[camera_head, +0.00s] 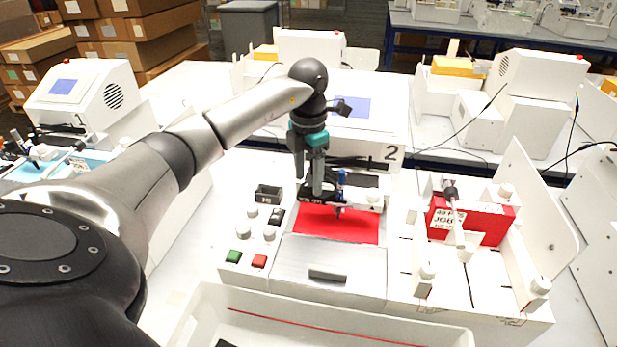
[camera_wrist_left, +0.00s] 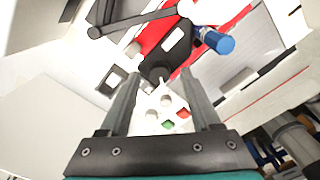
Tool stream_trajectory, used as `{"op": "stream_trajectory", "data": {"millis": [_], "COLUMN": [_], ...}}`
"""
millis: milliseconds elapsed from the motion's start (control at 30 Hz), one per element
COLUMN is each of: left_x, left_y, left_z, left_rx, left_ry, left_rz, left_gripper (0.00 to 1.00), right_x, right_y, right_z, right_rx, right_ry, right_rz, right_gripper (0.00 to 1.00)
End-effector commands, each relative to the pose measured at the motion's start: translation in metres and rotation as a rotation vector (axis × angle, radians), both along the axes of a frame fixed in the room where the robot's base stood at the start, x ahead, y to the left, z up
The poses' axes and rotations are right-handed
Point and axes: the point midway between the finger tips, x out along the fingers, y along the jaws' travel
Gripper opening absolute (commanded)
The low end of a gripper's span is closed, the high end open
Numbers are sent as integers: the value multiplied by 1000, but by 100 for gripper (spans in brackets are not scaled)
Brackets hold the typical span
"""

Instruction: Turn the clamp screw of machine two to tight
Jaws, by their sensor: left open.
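Machine two, marked "2" (camera_head: 392,153), stands in the middle of the head view with a red sheet (camera_head: 335,225) on its bed. Its blue pen (camera_head: 341,178) stands upright in the carriage; the pen also shows in the left wrist view (camera_wrist_left: 218,41). A small dark knob (camera_wrist_left: 158,74), which looks like the clamp screw, sticks out of the black pen holder (camera_wrist_left: 178,44). My left gripper (camera_head: 312,192) points down beside the pen. Its open fingers (camera_wrist_left: 161,80) lie either side of the knob, apparently not touching it. In the head view the gripper hides the knob. My right gripper is out of view.
Green (camera_head: 233,256) and red (camera_head: 259,261) buttons and several white knobs sit left of the bed. A grey drawer front (camera_head: 328,272) and a white tray (camera_head: 200,305) lie nearer. A red block (camera_head: 490,225) stands in a fixture at right.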

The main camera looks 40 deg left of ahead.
Motion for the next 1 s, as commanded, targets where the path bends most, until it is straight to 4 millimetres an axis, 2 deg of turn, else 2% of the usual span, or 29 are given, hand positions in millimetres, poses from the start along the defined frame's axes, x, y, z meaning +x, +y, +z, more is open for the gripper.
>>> {"op": "stream_trajectory", "data": {"millis": [367,933,1000], "left_x": [0,0,0], "left_y": [0,0,0], "left_z": [-6,-6,-6], "left_rx": [0,0,0], "left_ry": [-1,-1,-1], "left_rz": [0,0,0], "left_gripper": [64,1,0], "right_x": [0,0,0], "right_y": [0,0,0], "right_z": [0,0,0], "right_rx": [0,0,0], "right_ry": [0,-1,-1], "right_rz": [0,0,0], "right_gripper": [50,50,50]}}
